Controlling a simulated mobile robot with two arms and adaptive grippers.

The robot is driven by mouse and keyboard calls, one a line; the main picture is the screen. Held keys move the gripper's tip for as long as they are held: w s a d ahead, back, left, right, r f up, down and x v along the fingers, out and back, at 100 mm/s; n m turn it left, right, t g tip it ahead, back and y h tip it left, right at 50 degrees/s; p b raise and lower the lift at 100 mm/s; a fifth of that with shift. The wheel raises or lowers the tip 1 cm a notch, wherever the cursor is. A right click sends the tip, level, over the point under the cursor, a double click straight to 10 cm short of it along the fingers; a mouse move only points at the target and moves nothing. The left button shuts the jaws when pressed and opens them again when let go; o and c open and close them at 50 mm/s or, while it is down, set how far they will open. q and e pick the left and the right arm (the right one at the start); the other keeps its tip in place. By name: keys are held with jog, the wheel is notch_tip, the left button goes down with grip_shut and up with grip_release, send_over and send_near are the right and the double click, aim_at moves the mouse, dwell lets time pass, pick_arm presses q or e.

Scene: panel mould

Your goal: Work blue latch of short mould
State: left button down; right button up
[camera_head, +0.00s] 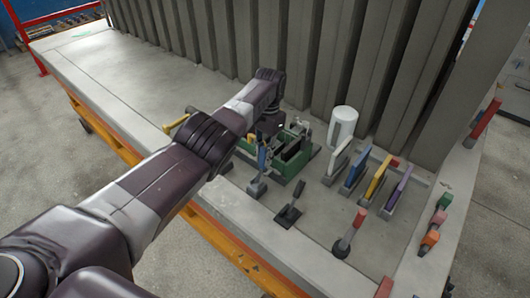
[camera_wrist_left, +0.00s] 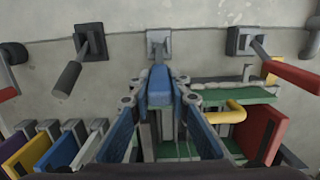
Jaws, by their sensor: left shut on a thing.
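The blue latch (camera_head: 262,158) stands up from a grey base on the concrete table, at the near side of the green short mould (camera_head: 291,163). My left gripper (camera_head: 264,138) reaches down over it from the left, its fingers partly hidden by the wrist. In the left wrist view the blue latch handle (camera_wrist_left: 160,86) sits between the fingertips of my left gripper (camera_wrist_left: 158,92), which is shut on it. The latch's grey base (camera_wrist_left: 159,40) shows beyond the handle. My right gripper is in neither view.
A black-handled lever (camera_head: 290,207) and a red-tipped lever (camera_head: 350,235) stand nearby to the right. A white cylinder (camera_head: 342,126) and several coloured panels (camera_head: 377,177) stand behind them. A tall ribbed grey wall (camera_head: 300,55) borders the far side. The table's left part is clear.

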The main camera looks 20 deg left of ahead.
pick_arm(q)
jog(key=shift+f, duration=0.1)
jog(key=c, duration=1.9)
grip_release()
jog(key=shift+o, duration=0.5)
jog(key=shift+w, duration=0.1)
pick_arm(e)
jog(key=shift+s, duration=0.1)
pick_arm(q)
notch_tip(320, 180, up, 12)
jog(key=w, duration=0.1)
jog(key=shift+d, duration=0.25)
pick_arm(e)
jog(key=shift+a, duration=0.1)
pick_arm(q)
jog(key=shift+f, duration=0.1)
